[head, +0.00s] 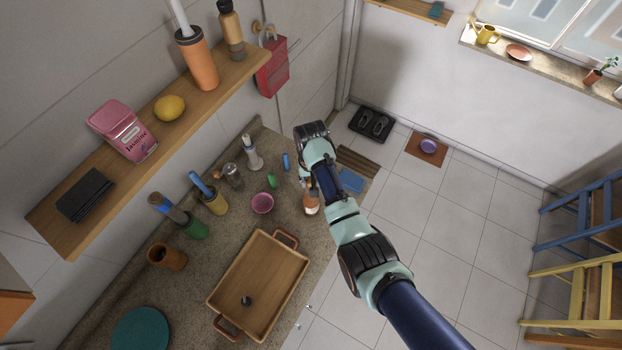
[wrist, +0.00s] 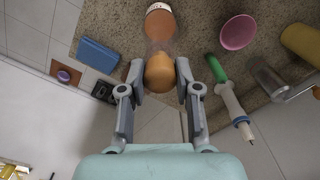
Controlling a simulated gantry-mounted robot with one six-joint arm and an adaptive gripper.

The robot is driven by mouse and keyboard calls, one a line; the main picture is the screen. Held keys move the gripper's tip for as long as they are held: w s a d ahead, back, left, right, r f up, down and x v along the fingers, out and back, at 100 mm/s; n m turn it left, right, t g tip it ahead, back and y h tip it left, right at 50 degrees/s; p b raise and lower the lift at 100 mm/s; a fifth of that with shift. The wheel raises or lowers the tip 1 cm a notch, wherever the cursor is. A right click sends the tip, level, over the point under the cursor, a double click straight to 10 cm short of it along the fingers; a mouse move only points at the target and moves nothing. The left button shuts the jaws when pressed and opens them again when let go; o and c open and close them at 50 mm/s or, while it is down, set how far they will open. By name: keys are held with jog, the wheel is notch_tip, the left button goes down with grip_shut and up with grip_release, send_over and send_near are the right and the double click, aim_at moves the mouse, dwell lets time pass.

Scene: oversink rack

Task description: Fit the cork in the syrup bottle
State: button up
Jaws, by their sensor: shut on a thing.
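The syrup bottle (head: 311,202), amber with a pale label, stands near the counter's front edge, and its labelled body shows at the top of the wrist view (wrist: 160,22). My gripper (wrist: 160,84) is shut on the cork (wrist: 160,72), a rounded orange-brown piece between its fingertips. In the wrist view the cork overlaps the bottle's clear neck. I cannot tell whether it touches the mouth or is seated in it. In the head view my gripper (head: 304,173) is just above the bottle, and my wrist hides most of it.
A wooden tray (head: 213,300) sits nearer. A wall shelf (head: 65,228) runs above the counter.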

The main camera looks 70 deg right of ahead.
jog(key=shift+f+b, duration=0.65)
jog(key=shift+f, duration=0.6)
jog(key=o, duration=0.9)
jog(key=shift+c, duration=0.2)
notch_tip(320, 180, up, 8)
jog(key=shift+f, duration=0.2)
jog(key=shift+w, duration=0.1)
